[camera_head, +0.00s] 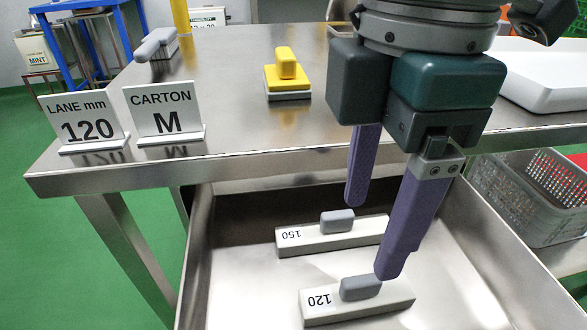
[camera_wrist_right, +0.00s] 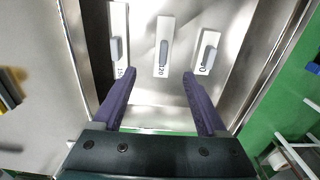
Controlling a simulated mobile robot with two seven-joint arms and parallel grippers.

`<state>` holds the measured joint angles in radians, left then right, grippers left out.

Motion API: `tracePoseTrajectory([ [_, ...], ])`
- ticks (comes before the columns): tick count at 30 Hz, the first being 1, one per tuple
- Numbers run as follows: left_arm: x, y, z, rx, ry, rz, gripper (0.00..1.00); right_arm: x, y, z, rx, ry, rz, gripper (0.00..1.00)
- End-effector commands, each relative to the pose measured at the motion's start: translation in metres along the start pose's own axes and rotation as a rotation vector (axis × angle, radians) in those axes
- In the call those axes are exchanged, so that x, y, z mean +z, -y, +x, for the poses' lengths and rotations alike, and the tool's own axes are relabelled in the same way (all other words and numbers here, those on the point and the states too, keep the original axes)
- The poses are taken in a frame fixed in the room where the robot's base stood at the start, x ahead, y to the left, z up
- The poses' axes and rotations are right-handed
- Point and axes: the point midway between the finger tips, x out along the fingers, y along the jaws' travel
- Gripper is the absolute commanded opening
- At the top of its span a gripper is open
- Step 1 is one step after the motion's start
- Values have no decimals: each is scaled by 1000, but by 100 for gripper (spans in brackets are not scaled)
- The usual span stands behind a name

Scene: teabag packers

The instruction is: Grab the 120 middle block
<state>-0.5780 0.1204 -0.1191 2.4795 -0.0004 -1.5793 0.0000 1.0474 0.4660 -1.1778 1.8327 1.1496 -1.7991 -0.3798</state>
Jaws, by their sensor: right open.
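The middle block, a pale grey bar marked 120 (camera_head: 340,308) with a grey handle, lies in the open metal drawer (camera_head: 250,290). In the right wrist view, the 120 block (camera_wrist_right: 163,30) sits between two similar blocks, straight out from the gap between my fingertips. My right gripper (camera_head: 370,232) hangs over the drawer with its purple fingers apart. My left gripper is not in view.
The 150 block (camera_head: 325,234) lies behind; a third block (camera_wrist_right: 204,50), label partly unreadable, lies on the other side. The metal table (camera_head: 225,85) above the drawer holds signs "LANE mm 120" (camera_head: 88,128) and "CARTON M" (camera_head: 163,112). A grey basket (camera_head: 530,195) stands right.

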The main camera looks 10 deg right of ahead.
Motion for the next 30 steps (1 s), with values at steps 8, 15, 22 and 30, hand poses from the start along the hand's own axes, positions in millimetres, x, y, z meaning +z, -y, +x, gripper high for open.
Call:
tracePoseTrajectory([
  [8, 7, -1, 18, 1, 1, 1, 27, 4, 0, 30, -5, 12, -2, 75],
  [15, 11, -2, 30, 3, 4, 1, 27, 4, 0, 58, -3, 11, -2, 75],
  [22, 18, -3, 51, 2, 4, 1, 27, 5, 5, 92, -3, 10, -3, 75],
  [30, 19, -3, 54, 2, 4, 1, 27, 5, 4, 103, 0, 10, -4, 75],
])
